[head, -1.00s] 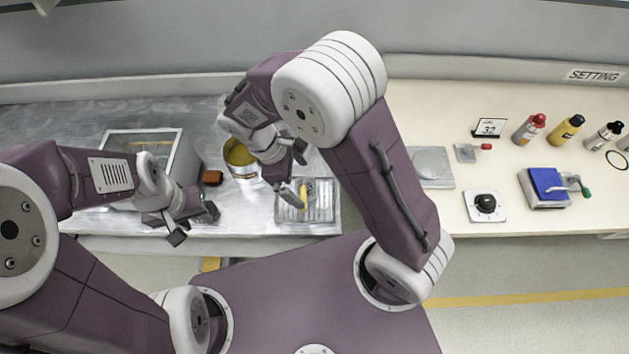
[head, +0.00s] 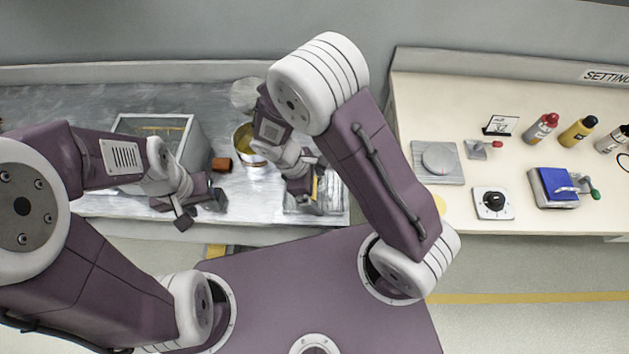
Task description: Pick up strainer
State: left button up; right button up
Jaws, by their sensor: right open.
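No strainer shows clearly. A round grey, flat-looking thing (head: 245,93) lies at the back of the metal counter, partly behind my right arm; I cannot tell whether it is the strainer. A small yellow item (head: 315,187) lies on a ribbed metal tray (head: 338,200) near the counter's front edge. My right gripper (head: 311,200) is open over this tray and hides part of it and of the yellow item. My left gripper (head: 201,211) looks open and empty, near the counter's front edge, in front of the grey open box (head: 192,150).
A yellow pot (head: 245,140) and a small brown block (head: 221,164) stand between the box and my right gripper. The cream table (head: 440,110) at the right holds a scale plate (head: 437,160), a dial (head: 491,203), a blue-topped device (head: 556,186) and several bottles.

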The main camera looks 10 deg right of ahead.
jog(key=shift+d+f, duration=0.15)
jog(key=shift+f, duration=0.05)
jog(key=c, duration=1.8)
jog(key=shift+o, duration=0.2)
jog(key=shift+r, duration=0.15)
